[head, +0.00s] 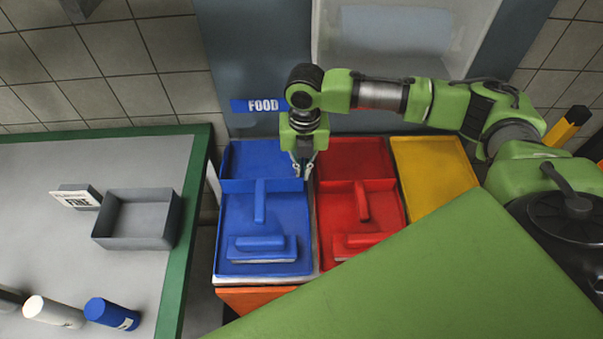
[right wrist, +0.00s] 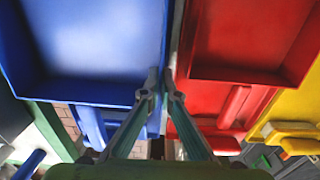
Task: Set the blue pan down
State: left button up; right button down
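The blue pan (head: 258,158) is a dustpan with a handle (head: 260,200) pointing toward the front. It is at the far end of the blue tray (head: 220,230), above a blue brush (head: 262,243). My right gripper (head: 303,170) is at the pan's right side wall, beside the red pan (head: 352,158). In the right wrist view the fingers (right wrist: 161,90) are close together with the blue pan's (right wrist: 95,50) thin right rim between them. Whether the pan touches the tray is hard to tell. My left gripper is not in view.
A red brush (head: 360,243) lies in the red tray. A yellow tray (head: 435,165) is further right. The green-edged table (head: 100,265) on the left holds a grey bin (head: 137,220) and several cylinders. A FOOD label (head: 262,105) is on the wall behind.

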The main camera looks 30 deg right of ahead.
jog(key=shift+w+d+f, duration=0.2)
jog(key=shift+w+f, duration=0.25)
jog(key=shift+f, duration=0.15)
notch_tip(320, 180, down, 3)
jog(key=shift+w+d+r+p, duration=0.1)
jog(key=shift+w+p, duration=0.05)
jog(key=shift+p, duration=0.6)
jog(key=shift+f, duration=0.4)
jog(key=shift+f, duration=0.15)
jog(key=c, duration=2.3)
grip_release()
